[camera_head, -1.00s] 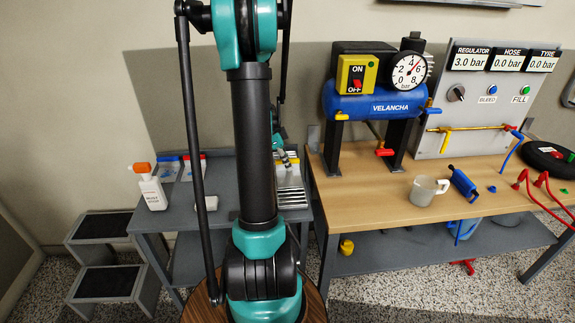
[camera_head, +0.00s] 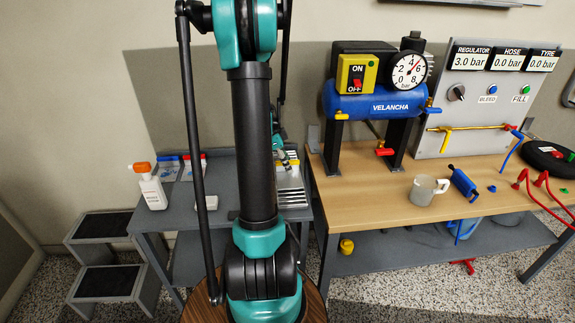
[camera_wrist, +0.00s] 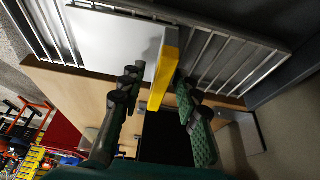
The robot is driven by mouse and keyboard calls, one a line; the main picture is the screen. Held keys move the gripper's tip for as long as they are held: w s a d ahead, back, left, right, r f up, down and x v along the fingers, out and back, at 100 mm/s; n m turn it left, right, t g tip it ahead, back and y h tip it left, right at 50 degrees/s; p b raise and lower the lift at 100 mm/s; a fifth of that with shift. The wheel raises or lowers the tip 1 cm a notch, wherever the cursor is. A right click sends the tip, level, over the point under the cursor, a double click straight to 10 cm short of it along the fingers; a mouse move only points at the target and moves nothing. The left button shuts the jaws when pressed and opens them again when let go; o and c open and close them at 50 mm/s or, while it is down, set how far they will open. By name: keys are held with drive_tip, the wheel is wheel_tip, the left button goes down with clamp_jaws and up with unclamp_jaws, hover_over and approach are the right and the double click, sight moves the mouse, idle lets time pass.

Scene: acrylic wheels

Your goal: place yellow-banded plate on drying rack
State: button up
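The yellow-banded plate (camera_wrist: 110,38) shows in the wrist view as a pale white face with a yellow band (camera_wrist: 163,80) along its right edge. It is among the metal bars of the drying rack (camera_wrist: 232,62); how it is seated is hidden. In the wrist view my gripper (camera_wrist: 158,88) is open, with one finger on each side of the yellow band. A gap shows on the left finger's side, and the right finger is close to the band. In the head view my gripper (camera_head: 284,157) is small, above the slatted rack (camera_head: 291,198), partly hidden by my arm.
The grey bench holds a white bottle with an orange cap (camera_head: 150,186). The wooden table (camera_head: 380,200) to its right holds a blue compressor (camera_head: 375,100), a mug (camera_head: 427,190) and a blue tool (camera_head: 463,184). Grey steps (camera_head: 100,250) stand at left.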

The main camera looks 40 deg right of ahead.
drive_tip(key=v, duration=1.2)
drive_tip(key=s+a+f+n+t+y, duration=0.1)
drive_tip(key=s+a+f+n+t, duration=0.1)
drive_tip(key=a+n, duration=0.6)
drive_tip(key=s+a+f+n+t+y, duration=0.1)
drive_tip(key=s+a+n, duration=0.5)
drive_tip(key=a, duration=0.6)
drive_tip(key=s+a+f+n+t+y, duration=0.2)
drive_tip(key=s+a+f+n+t, duration=0.1)
drive_tip(key=a+n, duration=0.7)
wheel_tip(320, 180, down, 3)
drive_tip(key=shift+s+a+r+t, duration=0.2)
drive_tip(key=shift+s+a+t, duration=0.1)
drive_tip(key=shift+s+a, duration=0.25)
drive_tip(key=shift+w, duration=0.1)
